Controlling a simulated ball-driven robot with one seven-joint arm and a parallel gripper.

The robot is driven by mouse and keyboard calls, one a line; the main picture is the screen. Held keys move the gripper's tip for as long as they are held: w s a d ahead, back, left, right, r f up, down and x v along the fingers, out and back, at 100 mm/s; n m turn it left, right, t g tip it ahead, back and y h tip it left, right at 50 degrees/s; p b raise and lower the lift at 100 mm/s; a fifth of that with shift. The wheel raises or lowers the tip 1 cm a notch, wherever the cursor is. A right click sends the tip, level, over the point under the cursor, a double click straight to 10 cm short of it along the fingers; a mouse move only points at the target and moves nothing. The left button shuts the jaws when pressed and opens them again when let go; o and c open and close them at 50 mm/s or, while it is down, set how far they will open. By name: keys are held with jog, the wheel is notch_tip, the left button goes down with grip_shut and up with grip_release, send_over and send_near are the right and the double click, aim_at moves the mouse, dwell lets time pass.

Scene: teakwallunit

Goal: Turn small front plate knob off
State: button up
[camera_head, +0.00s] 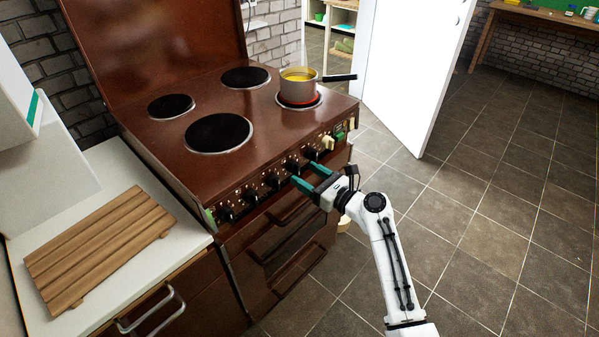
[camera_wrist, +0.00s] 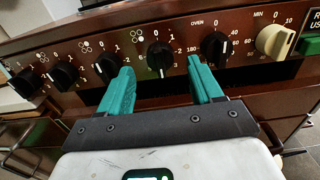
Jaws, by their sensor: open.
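A row of black knobs runs along the brown cooker's front panel (camera_head: 235,198). In the wrist view, one black knob (camera_wrist: 160,57) sits between my open fingers, beyond their tips; a pale mark shows at its lower side. My gripper (camera_head: 306,173), with green fingers, is open and empty in front of the panel. It also shows in the wrist view (camera_wrist: 161,72). The small front plate (camera_head: 298,102) glows red under a saucepan (camera_head: 298,87) with yellow contents. Whether the fingers touch the panel cannot be told.
Black oven knob (camera_wrist: 214,45) and cream knob (camera_wrist: 275,41) lie right of my fingers; more black knobs (camera_wrist: 65,76) lie left. The pan's handle (camera_head: 339,77) sticks out past the cooker's edge. A wooden rack (camera_head: 100,250) lies on the left counter. Floor at right is clear.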

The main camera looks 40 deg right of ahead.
aim_at(299, 170)
jog(key=shift+w, duration=1.6)
jog(key=c, duration=1.1)
jog(key=shift+o, duration=0.2)
jog(key=shift+n, duration=0.3)
